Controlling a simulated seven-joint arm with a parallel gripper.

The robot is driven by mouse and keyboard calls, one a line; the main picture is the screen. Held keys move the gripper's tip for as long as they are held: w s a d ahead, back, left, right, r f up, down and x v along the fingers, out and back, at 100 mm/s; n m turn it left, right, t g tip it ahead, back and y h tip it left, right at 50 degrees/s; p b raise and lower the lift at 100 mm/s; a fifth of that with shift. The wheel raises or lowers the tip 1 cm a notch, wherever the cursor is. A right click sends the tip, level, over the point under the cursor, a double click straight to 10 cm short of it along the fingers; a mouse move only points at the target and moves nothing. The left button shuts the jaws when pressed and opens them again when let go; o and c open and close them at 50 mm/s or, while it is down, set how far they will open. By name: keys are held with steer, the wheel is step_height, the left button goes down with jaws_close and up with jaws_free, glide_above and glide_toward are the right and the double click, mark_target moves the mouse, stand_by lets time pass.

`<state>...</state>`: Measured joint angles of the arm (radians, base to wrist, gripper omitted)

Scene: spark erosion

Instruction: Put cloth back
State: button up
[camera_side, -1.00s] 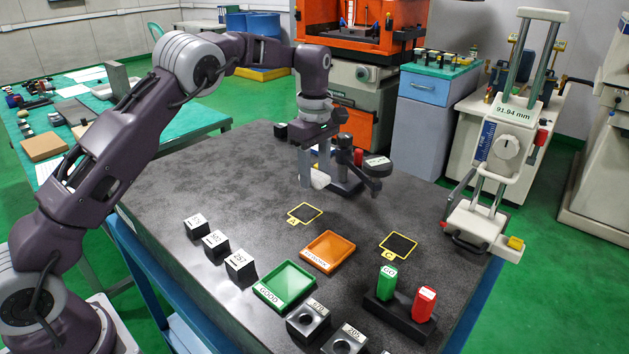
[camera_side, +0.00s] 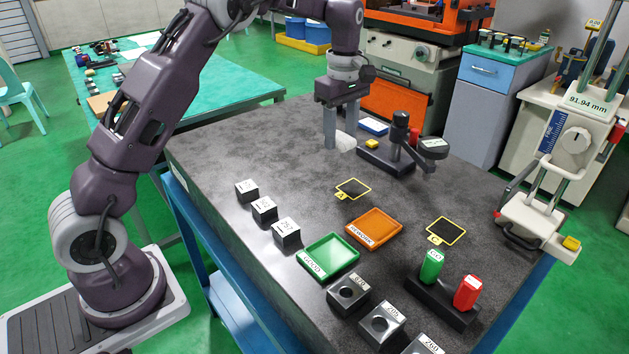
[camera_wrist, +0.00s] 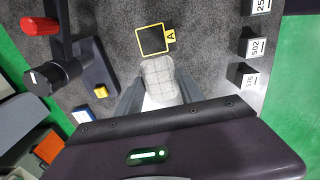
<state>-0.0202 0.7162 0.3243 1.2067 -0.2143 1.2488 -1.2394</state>
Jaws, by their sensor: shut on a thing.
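The cloth (camera_wrist: 158,76) is a pale grey-white piece with a grid of stitched or woven lines. In the wrist view it is between the two fingers of my gripper (camera_wrist: 160,92), and a whiter part shows close to the gripper body. In the side view my gripper (camera_side: 339,138) points down over the back part of the dark table, shut on the cloth (camera_side: 346,143). A finger hides part of the cloth there. I cannot tell whether the cloth touches the table. The yellow-framed square marked A (camera_side: 353,189) lies nearby and is empty.
A dial gauge stand (camera_side: 385,158) is close to the right of my gripper. Green (camera_side: 328,257) and orange (camera_side: 374,228) trays and several dark blocks stand in front. The left-middle table is clear.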

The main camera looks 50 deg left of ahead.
glide_above(291, 186)
step_height(291, 186, down, 9)
steer(key=shift+f, duration=0.1)
steer(key=shift+f, duration=0.1)
steer(key=o, duration=1.3)
